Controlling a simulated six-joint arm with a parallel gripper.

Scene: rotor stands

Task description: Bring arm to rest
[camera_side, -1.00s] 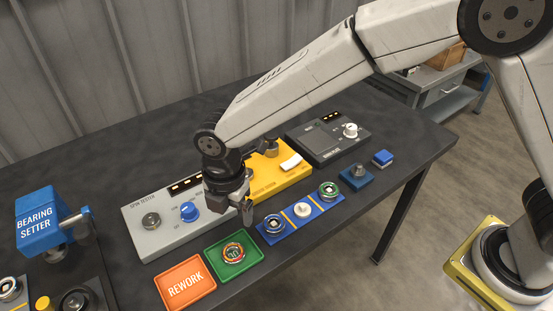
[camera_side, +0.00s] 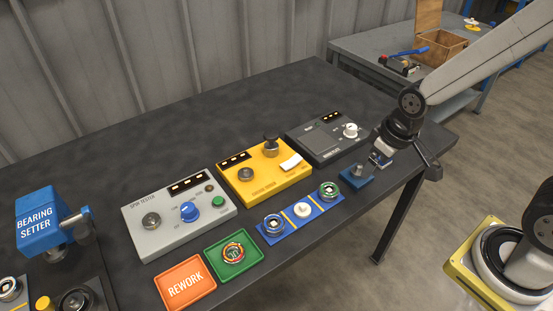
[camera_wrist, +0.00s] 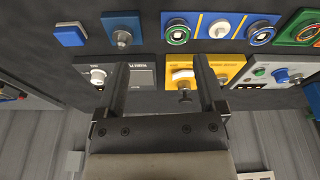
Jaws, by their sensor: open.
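My gripper (camera_side: 384,154) hangs over the right end of the dark bench (camera_side: 300,95), near a small blue block that it mostly covers. In the wrist view my gripper (camera_wrist: 160,72) is open, its two fingers well apart with nothing between them. The fingers overlap the view of the black tester (camera_wrist: 140,76) and the yellow tester (camera_wrist: 184,76). Whether the fingertips touch anything below cannot be told.
A blue tray (camera_side: 288,228) holds two ringed rotors and a white piece. The green pad (camera_side: 218,263) holds a ringed rotor; the orange REWORK pad (camera_side: 185,283) is empty. A grey spin tester (camera_side: 160,240) and blue bearing setter (camera_side: 40,222) stand left.

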